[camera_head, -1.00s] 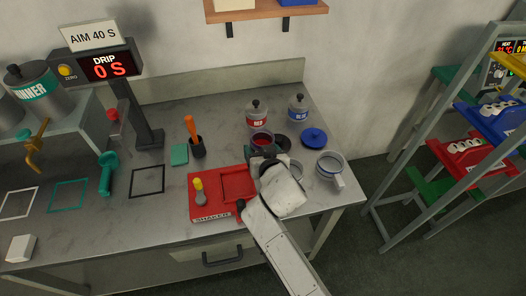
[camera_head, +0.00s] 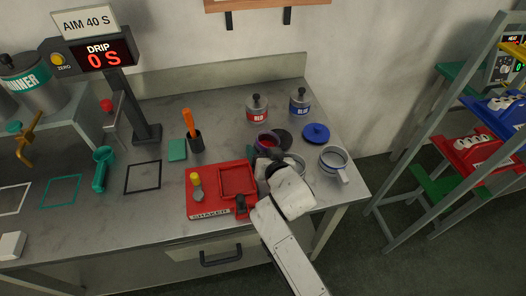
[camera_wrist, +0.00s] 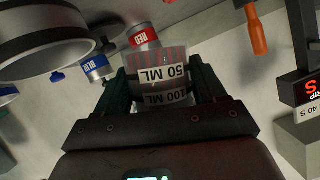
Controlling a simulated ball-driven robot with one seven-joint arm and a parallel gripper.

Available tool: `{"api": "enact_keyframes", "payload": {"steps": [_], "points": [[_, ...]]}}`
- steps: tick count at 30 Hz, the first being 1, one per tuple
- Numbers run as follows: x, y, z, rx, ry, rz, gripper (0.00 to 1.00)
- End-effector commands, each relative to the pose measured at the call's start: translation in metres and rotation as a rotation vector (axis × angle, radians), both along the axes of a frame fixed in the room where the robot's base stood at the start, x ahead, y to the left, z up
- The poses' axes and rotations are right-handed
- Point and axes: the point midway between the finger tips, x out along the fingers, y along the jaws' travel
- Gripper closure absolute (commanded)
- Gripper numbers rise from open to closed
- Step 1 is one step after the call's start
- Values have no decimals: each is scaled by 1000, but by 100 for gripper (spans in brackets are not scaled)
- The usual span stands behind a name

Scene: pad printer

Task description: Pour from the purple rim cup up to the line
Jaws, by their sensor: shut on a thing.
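The purple rim cup (camera_head: 267,141) is held above the bench, with dark red inside and its mouth tilted a little to the right. In the wrist view the cup's clear wall (camera_wrist: 160,62) carries "50 ML" and "100 ML" labels and sits between both fingers. My gripper (camera_wrist: 160,85) is shut on it. In the head view my wrist hides most of the fingers. A clear grey-rimmed vessel (camera_head: 296,160) stands just right of the held cup, partly hidden by my wrist. I see no stream, and I cannot make out its line.
A handled clear jug (camera_head: 334,163) stands at right. Red (camera_head: 256,109) and blue (camera_head: 299,103) cans stand behind, with a blue lid (camera_head: 316,133) and a dark disc (camera_head: 284,137). The drip display (camera_head: 103,55) reads 0 S.

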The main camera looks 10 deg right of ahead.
Motion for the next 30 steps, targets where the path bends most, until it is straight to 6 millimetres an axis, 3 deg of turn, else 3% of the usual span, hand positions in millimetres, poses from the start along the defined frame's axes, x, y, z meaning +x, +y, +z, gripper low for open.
{"api": "enact_keyframes", "payload": {"steps": [16, 27, 30], "points": [[-3, -16, 22, 400, -80, -3, 66], [-1, -10, 37, 672, -132, -1, 66], [-2, -10, 39, 676, -132, -1, 66]]}}
